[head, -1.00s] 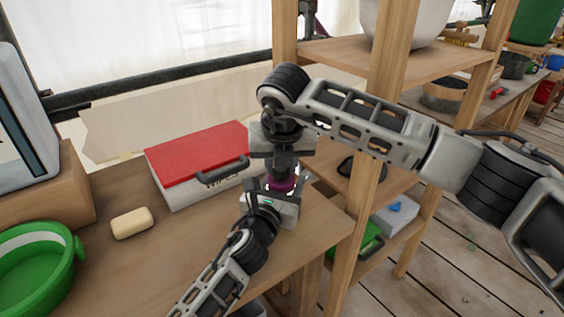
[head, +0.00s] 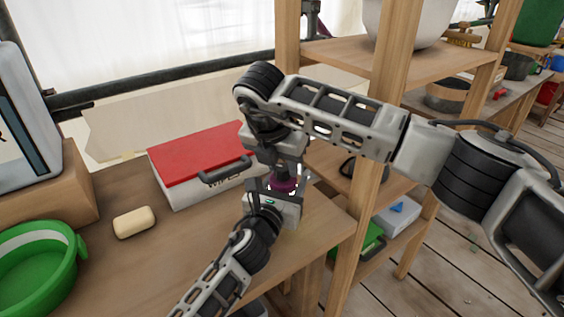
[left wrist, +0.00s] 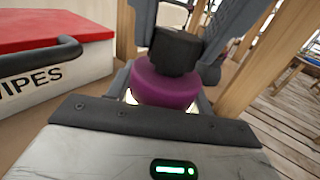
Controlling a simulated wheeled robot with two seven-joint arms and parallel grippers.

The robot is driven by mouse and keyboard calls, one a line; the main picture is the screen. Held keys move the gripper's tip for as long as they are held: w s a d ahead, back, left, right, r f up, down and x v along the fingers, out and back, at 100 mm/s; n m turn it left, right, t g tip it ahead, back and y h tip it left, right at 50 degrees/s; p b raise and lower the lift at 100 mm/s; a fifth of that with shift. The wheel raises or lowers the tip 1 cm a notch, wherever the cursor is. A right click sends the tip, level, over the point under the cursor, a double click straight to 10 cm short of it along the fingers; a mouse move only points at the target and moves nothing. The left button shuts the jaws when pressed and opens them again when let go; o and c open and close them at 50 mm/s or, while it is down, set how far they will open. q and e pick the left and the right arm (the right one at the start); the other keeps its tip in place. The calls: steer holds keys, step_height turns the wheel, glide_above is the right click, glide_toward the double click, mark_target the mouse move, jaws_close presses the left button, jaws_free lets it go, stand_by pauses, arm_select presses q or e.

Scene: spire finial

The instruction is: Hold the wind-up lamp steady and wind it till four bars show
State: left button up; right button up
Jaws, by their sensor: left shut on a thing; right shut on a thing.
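The wind-up lamp is a squat purple body (head: 284,185) at the table's right end, mostly hidden by my grippers. In the left wrist view the purple body (left wrist: 165,86) has a dark block (left wrist: 177,50) on top, between grey fingers. My left gripper (head: 277,192) is shut on the lamp from the near side. My right gripper (head: 281,172) comes from above and is shut on the lamp's dark top part. A green light glows on the grey housing in front of the lamp in the left wrist view. I cannot make out the lamp's charge bars.
A white wipes box with a red lid (head: 203,165) stands close left of the grippers. A soap bar (head: 134,222) and a green tub (head: 38,268) are farther left. A wooden shelf post (head: 375,130) stands close on the right. The table between soap and left arm is clear.

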steer(key=o, duration=1)
steer(key=shift+r, duration=0.1)
steer(key=v, duration=1.2)
steer(key=shift+a, duration=0.1)
